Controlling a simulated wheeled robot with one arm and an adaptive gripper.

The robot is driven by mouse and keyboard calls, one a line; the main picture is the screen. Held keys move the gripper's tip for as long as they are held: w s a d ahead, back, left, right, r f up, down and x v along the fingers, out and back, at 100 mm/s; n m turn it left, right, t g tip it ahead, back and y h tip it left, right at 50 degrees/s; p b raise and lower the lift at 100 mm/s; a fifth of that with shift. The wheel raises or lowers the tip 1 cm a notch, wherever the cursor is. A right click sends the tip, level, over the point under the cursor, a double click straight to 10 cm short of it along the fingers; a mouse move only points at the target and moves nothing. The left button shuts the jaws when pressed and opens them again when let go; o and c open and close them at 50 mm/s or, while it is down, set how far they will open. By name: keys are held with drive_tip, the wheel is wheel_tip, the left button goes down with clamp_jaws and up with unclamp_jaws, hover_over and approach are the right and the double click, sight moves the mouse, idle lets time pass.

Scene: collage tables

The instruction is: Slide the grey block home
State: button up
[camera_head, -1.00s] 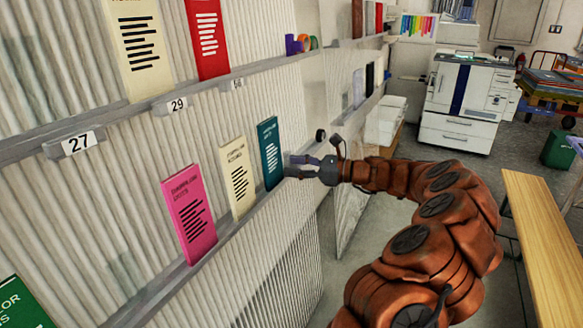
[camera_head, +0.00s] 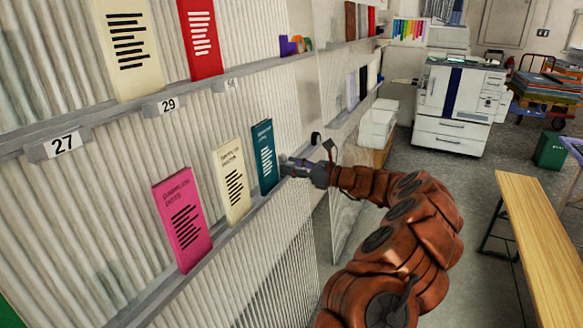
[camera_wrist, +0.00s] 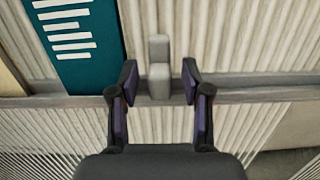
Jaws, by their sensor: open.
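The grey block (camera_wrist: 159,52) is a small upright piece in the wrist view. It stands at the wall ledge (camera_wrist: 260,95), just right of a teal booklet (camera_wrist: 80,42), with a gap between them. My gripper (camera_wrist: 159,82) is open, with one finger on each side of the block and a visible gap on both sides. In the head view my gripper (camera_head: 284,164) is at the lower ledge, right beside the teal booklet (camera_head: 264,156). I cannot pick out the block clearly there.
A cream booklet (camera_head: 233,181) and a pink booklet (camera_head: 183,220) stand left on the same ledge. An upper ledge with number tags (camera_head: 64,144) runs above. A wooden table (camera_head: 535,235) is at the right, and a printer (camera_head: 460,105) stands behind.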

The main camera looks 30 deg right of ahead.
drive_tip(key=shift+w, duration=0.1)
drive_tip(key=shift+c, duration=0.4)
clamp_jaws()
